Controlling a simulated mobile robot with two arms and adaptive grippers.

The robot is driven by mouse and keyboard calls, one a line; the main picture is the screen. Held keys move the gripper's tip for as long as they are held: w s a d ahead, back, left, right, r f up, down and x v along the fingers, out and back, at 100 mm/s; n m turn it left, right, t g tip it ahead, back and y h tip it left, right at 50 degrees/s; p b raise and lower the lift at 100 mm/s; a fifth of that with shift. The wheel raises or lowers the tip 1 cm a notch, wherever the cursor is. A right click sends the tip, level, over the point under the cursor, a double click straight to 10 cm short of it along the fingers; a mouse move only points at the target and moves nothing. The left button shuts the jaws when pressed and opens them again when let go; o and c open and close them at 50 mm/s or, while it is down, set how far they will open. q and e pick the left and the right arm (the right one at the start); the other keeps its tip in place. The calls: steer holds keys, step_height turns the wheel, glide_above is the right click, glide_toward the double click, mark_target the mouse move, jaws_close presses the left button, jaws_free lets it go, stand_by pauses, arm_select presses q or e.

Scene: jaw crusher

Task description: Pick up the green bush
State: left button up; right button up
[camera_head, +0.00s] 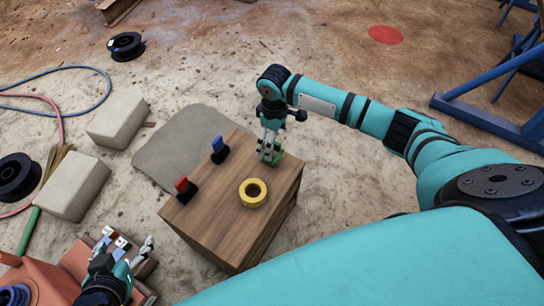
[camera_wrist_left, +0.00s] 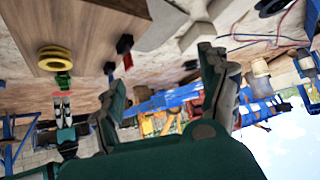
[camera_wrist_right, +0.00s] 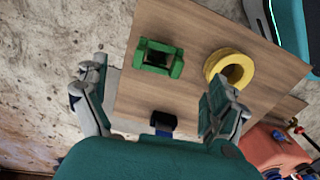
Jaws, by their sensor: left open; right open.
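The green bush (camera_head: 277,157) is at the far right corner of a wooden block-shaped table, partly hidden by my right gripper (camera_head: 268,150). In the right wrist view the green bush (camera_wrist_right: 158,58) is a squarish, notched piece lying on the wood, ahead of my open, empty right gripper (camera_wrist_right: 157,88); no contact is clear. It also shows in the left wrist view (camera_wrist_left: 64,80), near the right gripper's fingers. My left gripper (camera_head: 124,250) is open and empty at the lower left, away from the bush.
The wooden table (camera_head: 232,228) also carries a yellow ring (camera_head: 253,202), a red-topped clip (camera_head: 186,190) and a blue-topped clip (camera_head: 219,150). Pale blocks (camera_head: 72,187) lie left on the ground. An orange machine (camera_head: 45,285) is lower left; a blue frame (camera_head: 490,122) stands right.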

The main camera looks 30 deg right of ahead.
steer(key=f, duration=0.1)
steer(key=f+b, duration=0.1)
steer(key=f, duration=0.1)
steer(key=f+b, duration=0.1)
steer(key=shift+w+a+f, duration=0.15)
steer(key=shift+w, duration=0.15)
step_height(320, 180, down, 2)
steer(key=shift+f+b, duration=0.2)
steer(key=shift+b, duration=0.35)
arm_select(q)
steer(key=w+d+r+t+h, duration=0.1)
steer(key=w+d+r+t, duration=0.1)
steer(key=r, duration=0.4)
steer(key=w+d+r+t+h, duration=0.1)
steer(key=w+r+t+h, duration=0.1)
steer(key=w+r+t, duration=0.2)
step_height(320, 180, up, 3)
steer(key=t, duration=0.3)
steer(key=shift+w+d, duration=0.3)
steer(key=shift+d, duration=0.05)
arm_select(e)
steer(key=c, duration=1.5)
